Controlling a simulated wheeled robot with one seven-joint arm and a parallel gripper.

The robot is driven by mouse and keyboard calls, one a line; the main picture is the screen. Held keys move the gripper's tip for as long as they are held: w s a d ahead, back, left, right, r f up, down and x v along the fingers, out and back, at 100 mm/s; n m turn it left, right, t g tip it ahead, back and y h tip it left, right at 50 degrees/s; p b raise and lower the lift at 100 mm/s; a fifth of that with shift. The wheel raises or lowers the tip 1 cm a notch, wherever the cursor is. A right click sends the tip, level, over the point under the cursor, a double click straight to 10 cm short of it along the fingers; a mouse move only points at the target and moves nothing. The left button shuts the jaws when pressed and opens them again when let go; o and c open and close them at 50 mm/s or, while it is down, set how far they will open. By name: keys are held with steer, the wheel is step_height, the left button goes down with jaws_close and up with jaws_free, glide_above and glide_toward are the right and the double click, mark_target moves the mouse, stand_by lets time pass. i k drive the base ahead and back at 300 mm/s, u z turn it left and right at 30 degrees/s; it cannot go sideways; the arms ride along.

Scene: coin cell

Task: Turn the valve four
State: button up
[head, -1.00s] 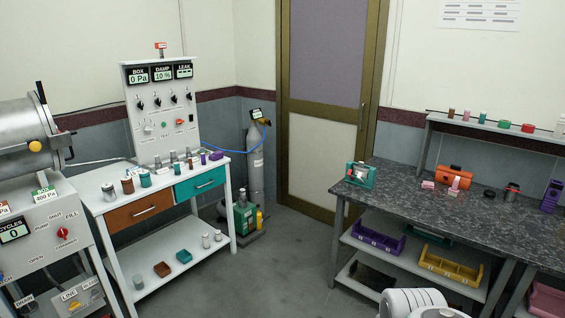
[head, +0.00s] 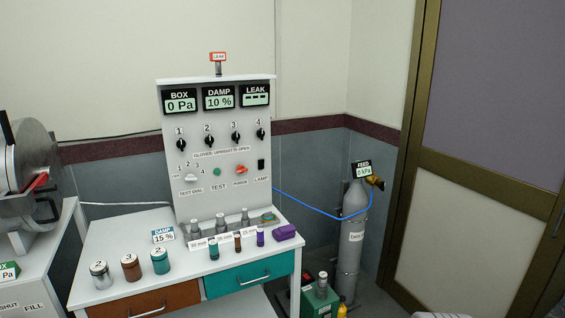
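The control panel (head: 190,110) stands upright at the back of a white bench. Valve four (head: 260,134) is the rightmost of several small black knobs in a row, under the number 4. Valves one (head: 181,146), two (head: 208,141) and three (head: 236,137) sit to its left. A label below the row reads that upright is open. The black handles look roughly upright, but they are too small to tell exactly. My gripper is not in view.
The white bench (head: 110,262) holds several jars and small vials in front of the panel. A grey cylinder (head: 350,245) with a blue hose stands to its right, beside the door (head: 475,165). A metal chamber (head: 22,170) is at the left edge.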

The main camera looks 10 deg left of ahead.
mark_target(260, 133)
steer(key=u, duration=0.85)
steer(key=i, duration=1.8)
steer(key=u, duration=0.85)
